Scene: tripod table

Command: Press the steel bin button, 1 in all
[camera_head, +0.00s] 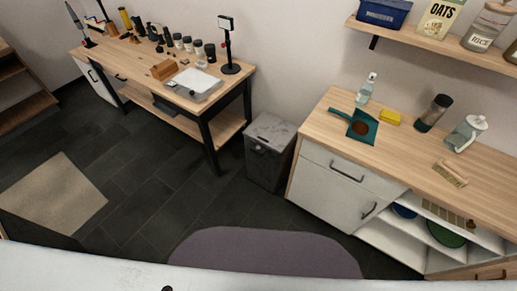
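The steel bin (268,151) is a grey, box-shaped bin standing on the dark floor between the wooden workbench and the white cabinet. Its lid looks closed. A small dark fitting (259,142) shows on the upper front of the bin; it is too small to tell whether this is the button. Neither of my grippers is in the head view, and nothing touches the bin.
The workbench (240,82) stands left of the bin, the white cabinet (331,196) right of it. A purple rug (262,252) and a beige mat (54,194) lie on the floor. Dark tiled floor is clear before the bin. A pale surface (300,283) crosses the bottom edge.

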